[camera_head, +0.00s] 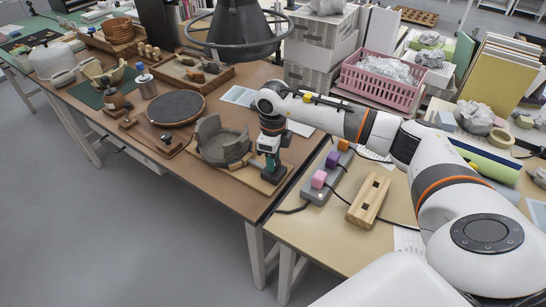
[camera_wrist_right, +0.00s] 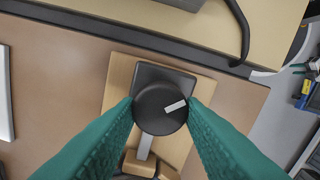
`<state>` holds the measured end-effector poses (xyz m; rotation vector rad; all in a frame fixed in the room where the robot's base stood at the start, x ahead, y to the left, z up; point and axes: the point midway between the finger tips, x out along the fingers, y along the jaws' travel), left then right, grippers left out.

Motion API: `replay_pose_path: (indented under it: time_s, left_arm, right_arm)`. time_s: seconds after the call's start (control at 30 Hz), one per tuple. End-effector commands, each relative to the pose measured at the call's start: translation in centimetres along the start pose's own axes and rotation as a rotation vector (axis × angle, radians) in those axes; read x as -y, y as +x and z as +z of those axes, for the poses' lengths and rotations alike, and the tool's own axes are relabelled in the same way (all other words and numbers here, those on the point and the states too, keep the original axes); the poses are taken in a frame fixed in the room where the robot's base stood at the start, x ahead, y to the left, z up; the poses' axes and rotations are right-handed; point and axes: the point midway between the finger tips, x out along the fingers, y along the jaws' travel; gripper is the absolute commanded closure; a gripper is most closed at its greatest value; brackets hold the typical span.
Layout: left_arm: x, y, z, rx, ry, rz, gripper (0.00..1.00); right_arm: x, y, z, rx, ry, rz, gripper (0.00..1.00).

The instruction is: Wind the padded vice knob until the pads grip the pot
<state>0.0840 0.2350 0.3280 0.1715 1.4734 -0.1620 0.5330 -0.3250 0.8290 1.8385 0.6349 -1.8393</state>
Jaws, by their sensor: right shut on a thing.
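The pot (camera_head: 213,143), a grey-brown vessel with a broken, gapped rim, stands upright at the middle of the brown bench. The vice's pale wooden base (camera_head: 252,179) shows beside it, reaching right under my right gripper (camera_head: 270,170). In the right wrist view the vice knob (camera_wrist_right: 155,112) is a round black disc with a white mark pointing to the right. The teal fingers of my right gripper are shut on its two sides. A pale screw bar and wooden blocks (camera_wrist_right: 139,164) lie below the knob. Whether the pads touch the pot cannot be told. My left gripper is out of view.
A dark round turntable (camera_head: 175,107) and a sand tray (camera_head: 190,72) stand left of and behind the pot. A black ring-shaped lamp (camera_head: 238,35) hangs above. A pink crate (camera_head: 383,80) and a grey switch box (camera_head: 322,184) are on the right.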

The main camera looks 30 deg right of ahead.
Motion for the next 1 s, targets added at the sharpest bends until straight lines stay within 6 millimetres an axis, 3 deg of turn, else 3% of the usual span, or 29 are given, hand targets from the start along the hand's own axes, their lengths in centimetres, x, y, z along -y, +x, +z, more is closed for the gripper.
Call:
replay_pose_path:
  time_s: [0.6,0.63,0.73,1.0]
  left_arm:
    - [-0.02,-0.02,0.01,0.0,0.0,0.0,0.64]
    - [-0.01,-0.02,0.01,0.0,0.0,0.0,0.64]
    - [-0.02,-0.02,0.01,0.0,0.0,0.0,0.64]
    - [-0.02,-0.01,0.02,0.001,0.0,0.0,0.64]
  right_arm:
    - [-0.16,-0.16,0.0,-0.001,0.043,0.003,0.87]
    - [-0.16,-0.16,0.0,-0.001,0.042,0.003,0.6]
    - [-0.14,-0.13,0.01,-0.001,0.042,0.003,0.43]
    - [-0.06,-0.08,0.0,0.0,0.04,0.001,0.43]
